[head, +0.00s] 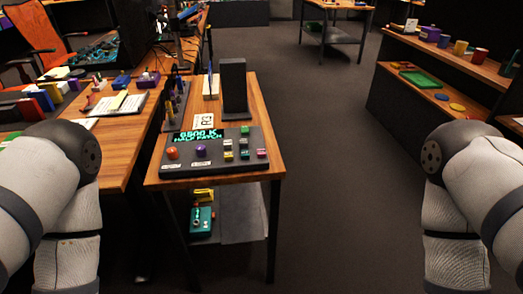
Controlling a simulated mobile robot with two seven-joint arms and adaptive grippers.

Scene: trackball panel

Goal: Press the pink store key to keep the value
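A dark control panel (215,169) lies near the front edge of a small wooden table. Its display (198,134) shows green text that seems to read "6500 K HALF PATCH". The pink key (261,154) is at the panel's right front corner. An orange trackball (173,153) and a purple trackball (201,151) sit on the left part. Several other small keys (245,143) stand left of and behind the pink one. My two arms show at the left and right picture edges, away from the panel. Neither gripper is in view.
The wooden table (263,112) also bears a tall dark block (234,88) behind the panel. A cluttered desk (121,168) stands to the left. Shelves (470,63) with cups stand at the right. The grey floor (330,130) between is clear.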

